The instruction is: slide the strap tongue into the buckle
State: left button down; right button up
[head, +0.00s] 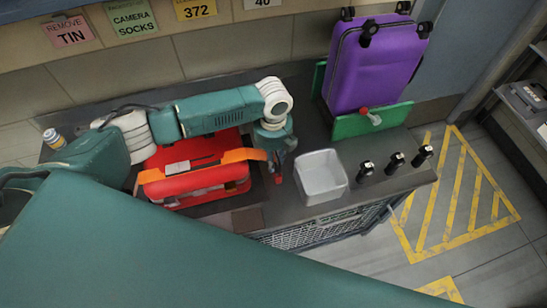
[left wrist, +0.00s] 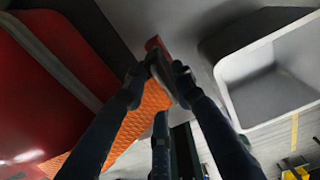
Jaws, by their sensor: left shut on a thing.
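A red suitcase (head: 200,185) lies flat on the counter with an orange strap (head: 205,166) across it. My left gripper (head: 277,166) is at the strap's right end, just right of the case. In the left wrist view its fingers (left wrist: 160,78) are shut on the grey strap tongue (left wrist: 164,84), and the orange strap (left wrist: 143,117) runs down and left from there. A small red piece (left wrist: 154,45) shows just beyond the fingertips; it also shows below the gripper in the head view (head: 278,179). I cannot tell whether it is the buckle. My right gripper is not in view.
A grey bin (head: 322,178) stands close right of my gripper. Several black-topped posts (head: 396,162) stand along the counter's right end. A purple suitcase (head: 373,65) stands upright behind, between green boards (head: 345,127). A small jar (head: 53,138) is at the far left.

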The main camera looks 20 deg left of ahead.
pick_arm(q)
jog(key=shift+f+b, duration=0.5)
jog(key=shift+f, duration=0.35)
jog(key=c, duration=1.3)
grip_release()
jog(key=shift+c, duration=0.2)
jog(key=shift+r, duration=0.25)
notch_tip(320, 180, up, 12)
jog(key=shift+f, duration=0.2)
jog(key=shift+s+f, duration=0.1)
